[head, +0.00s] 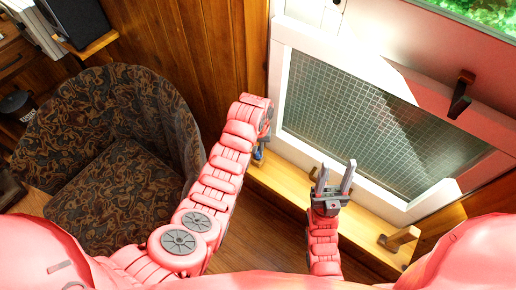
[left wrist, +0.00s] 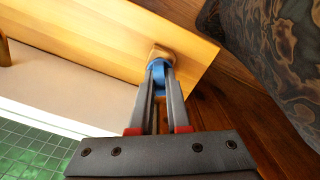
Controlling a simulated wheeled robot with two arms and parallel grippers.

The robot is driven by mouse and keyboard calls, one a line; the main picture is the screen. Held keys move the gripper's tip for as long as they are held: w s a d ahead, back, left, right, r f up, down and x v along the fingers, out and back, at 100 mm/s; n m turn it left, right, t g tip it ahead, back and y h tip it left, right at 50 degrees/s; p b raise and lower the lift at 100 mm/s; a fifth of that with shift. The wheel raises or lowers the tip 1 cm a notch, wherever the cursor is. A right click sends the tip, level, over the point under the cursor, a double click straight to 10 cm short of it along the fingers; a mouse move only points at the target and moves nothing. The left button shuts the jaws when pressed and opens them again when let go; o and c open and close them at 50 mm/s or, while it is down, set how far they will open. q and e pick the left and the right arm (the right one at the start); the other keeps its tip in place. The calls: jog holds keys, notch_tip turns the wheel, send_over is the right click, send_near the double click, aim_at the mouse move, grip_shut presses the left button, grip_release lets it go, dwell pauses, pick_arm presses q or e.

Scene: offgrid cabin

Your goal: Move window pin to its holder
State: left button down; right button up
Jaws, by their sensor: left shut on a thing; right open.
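My left gripper (head: 260,152) is at the left end of the wooden sill below the window, mostly hidden behind its own arm in the head view. In the left wrist view, my left gripper (left wrist: 160,82) is shut on a small blue piece, which I take to be the window pin (left wrist: 159,72). The blue piece meets a round wooden knob-like part (left wrist: 161,51) at the sill's end, perhaps its holder; how deep it sits is hidden. My right gripper (head: 333,180) is open and empty, fingers pointing up in front of the window.
The white-framed window (head: 375,120) with wire-mesh glass is behind the sill (head: 288,190). A wooden peg-like block (head: 399,238) is at the sill's right end. A dark latch (head: 461,93) sticks out at upper right. A patterned armchair (head: 100,130) fills the left.

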pick_arm(q)
jog(key=shift+f+b, duration=0.65)
jog(key=shift+f, duration=0.45)
jog(key=c, duration=0.8)
grip_release()
jog(key=shift+r, duration=0.2)
jog(key=shift+w+r, duration=0.1)
jog(key=shift+r, duration=0.25)
notch_tip(320, 180, up, 6)
jog(key=shift+f, duration=0.15)
notch_tip(320, 180, up, 11)
jog(key=p, duration=0.8)
jog(key=shift+f+p, duration=0.15)
jog(key=shift+p, duration=0.2)
